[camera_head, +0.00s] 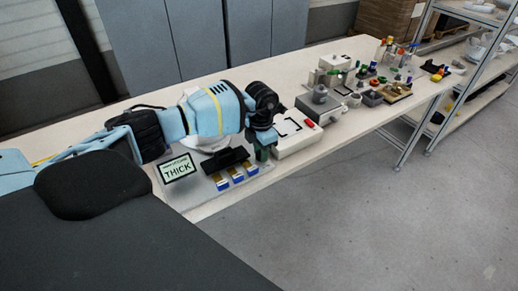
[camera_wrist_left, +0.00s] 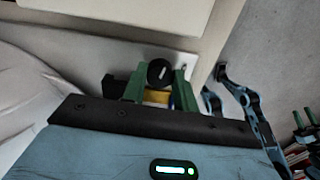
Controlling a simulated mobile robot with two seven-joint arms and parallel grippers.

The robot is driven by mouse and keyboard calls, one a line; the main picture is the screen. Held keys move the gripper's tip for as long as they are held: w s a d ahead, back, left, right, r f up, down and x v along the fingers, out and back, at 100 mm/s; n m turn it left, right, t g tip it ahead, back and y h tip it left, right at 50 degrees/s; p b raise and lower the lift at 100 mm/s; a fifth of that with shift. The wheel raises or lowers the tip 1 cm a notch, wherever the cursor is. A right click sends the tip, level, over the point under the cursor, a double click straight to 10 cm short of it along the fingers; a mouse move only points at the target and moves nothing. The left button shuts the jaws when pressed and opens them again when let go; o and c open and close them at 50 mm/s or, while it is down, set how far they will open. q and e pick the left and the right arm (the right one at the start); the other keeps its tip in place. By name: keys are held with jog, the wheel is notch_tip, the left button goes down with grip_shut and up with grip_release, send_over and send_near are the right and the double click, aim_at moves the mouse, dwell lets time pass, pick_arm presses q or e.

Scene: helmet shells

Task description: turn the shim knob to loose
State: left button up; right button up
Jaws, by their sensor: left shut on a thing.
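The shim knob (camera_wrist_left: 159,72) is a round black knob with a short white mark in the left wrist view. My left gripper (camera_wrist_left: 158,90) has its two green fingers on either side of the knob and is shut on it. In the head view my left gripper (camera_head: 262,152) points down at the right end of a grey panel (camera_head: 206,193), and its wrist hides the knob there. A small display (camera_head: 178,169) on the panel's left end reads THICK; its smaller top line is too small to read.
Several blue-and-yellow blocks (camera_head: 236,175) line the panel's front edge beside a black piece (camera_head: 226,160). A white box with a red part (camera_head: 297,138) stands just right of the gripper. Further right the table holds a grey machine (camera_head: 320,103) and many small parts.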

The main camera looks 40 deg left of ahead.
pick_arm(q)
jog(key=shift+r+n+p, duration=0.1)
jog(key=shift+n+p, duration=0.2)
jog(key=shift+n, duration=0.7)
pick_arm(e)
jog(key=shift+w+r, duration=0.45)
jog(key=shift+r, duration=0.15)
pick_arm(q)
jog(key=o, duration=1)
pick_arm(e)
jog(key=shift+w, duration=0.1)
pick_arm(q)
notch_tip(320, 180, up, 8)
jog(key=shift+f, duration=0.15)
pick_arm(e)
jog(key=shift+w+r, duration=0.15)
jog(key=shift+r, duration=0.15)
